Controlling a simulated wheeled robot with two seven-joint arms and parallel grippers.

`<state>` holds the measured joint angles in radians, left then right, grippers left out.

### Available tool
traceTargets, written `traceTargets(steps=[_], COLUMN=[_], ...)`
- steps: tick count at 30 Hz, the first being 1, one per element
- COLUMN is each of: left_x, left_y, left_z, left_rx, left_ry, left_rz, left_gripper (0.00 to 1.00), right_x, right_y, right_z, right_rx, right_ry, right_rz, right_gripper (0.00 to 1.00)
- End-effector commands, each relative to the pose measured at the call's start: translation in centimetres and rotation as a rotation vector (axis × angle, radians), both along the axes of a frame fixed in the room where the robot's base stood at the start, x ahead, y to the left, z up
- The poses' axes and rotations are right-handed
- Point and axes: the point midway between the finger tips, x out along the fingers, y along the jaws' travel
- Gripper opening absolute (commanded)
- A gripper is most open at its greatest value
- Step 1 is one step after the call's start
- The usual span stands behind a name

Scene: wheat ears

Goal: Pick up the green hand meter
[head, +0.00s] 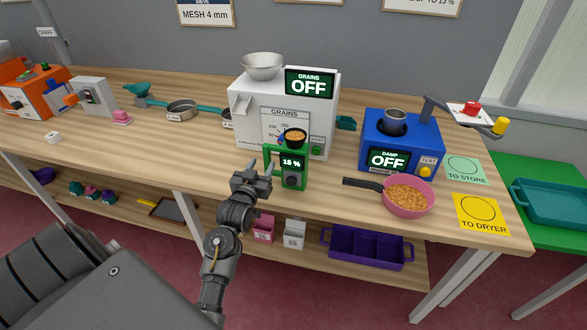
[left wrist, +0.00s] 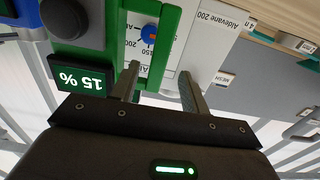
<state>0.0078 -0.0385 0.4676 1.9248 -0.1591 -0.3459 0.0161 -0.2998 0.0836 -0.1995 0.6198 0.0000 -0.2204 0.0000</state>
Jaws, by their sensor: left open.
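The green hand meter (head: 293,174) stands upright near the front edge of the bench, before the white grains machine. It has a small black cup of grain (head: 295,138) on top, a screen reading 15 % and a dark knob. A green handle bar is on its left side. My left gripper (head: 264,170) is open at that handle. In the left wrist view the meter (left wrist: 115,15) appears upside down, and its bar lies between the two fingertips (left wrist: 160,85). I cannot tell whether either finger touches it. My right gripper is not in view.
The white grains machine (head: 262,106) stands close behind the meter. A pink pan of grain (head: 431,196), with its dark handle pointing toward the meter, and a blue damp machine (head: 432,143) stand to the right. A shelf below holds a purple tray (head: 367,260).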

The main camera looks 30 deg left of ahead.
Motion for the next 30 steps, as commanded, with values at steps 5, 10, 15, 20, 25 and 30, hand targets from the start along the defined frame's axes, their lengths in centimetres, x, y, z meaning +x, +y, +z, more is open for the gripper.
traceTargets(steps=[5,10,15,20,25,30], left_x=[2.6,4.3,4.6,4.6,4.6,4.6], left_y=[0.6,1.2,1.3,1.3,1.2,1.2], left_z=[0.6,0.3,0.1,0.1,0.1,0.1], left_rx=[-0.002,0.0,0.001,0.0,0.0,0.0], left_ry=[-0.001,-0.001,-0.001,-0.001,-0.001,0.0], left_rz=[0.0,0.0,0.0,0.0,0.0,-0.001], left_gripper=[0.45,0.45,0.45,0.39,0.17,0.0], right_x=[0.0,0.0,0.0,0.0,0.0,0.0], right_y=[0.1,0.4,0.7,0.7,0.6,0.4], right_z=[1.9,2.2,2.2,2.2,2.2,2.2], right_rx=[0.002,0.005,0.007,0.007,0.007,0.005], right_ry=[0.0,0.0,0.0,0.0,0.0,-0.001], right_rz=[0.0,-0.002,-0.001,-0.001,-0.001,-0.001], right_gripper=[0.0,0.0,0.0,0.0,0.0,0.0])
